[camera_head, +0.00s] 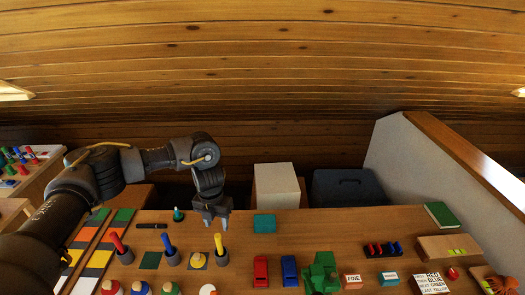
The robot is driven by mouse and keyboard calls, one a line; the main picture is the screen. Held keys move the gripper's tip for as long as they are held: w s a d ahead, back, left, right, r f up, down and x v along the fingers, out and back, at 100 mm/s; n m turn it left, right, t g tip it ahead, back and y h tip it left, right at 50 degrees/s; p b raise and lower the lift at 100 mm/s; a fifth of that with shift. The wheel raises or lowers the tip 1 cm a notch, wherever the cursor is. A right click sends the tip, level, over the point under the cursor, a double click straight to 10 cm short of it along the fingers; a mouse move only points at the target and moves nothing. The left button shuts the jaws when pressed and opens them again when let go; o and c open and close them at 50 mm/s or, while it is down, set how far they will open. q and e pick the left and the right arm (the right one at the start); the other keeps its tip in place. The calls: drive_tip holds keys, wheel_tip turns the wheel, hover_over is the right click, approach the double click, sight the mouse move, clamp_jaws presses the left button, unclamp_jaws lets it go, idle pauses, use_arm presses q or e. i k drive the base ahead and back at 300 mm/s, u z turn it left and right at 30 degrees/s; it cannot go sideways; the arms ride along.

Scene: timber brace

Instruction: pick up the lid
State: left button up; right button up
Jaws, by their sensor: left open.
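No thing in view is plainly a lid. A small teal piece with a knob-like top (178,214) stands near the table's back edge, and I cannot tell whether it is the lid. My left gripper (216,224) points down over the back part of the table, right of the teal piece and behind the yellow-handled holder. It is open, with nothing seen between its fingers. My right gripper is out of view.
The wooden table (340,222) holds coloured handles in grey holders, a red car (261,271), a blue car (289,271) and a green toy (321,273). A white box (276,187) and a dark case (346,188) stand behind it. A pale partition (410,165) rises at right.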

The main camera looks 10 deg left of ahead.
sight(198, 261)
drive_tip(key=k, duration=1.5)
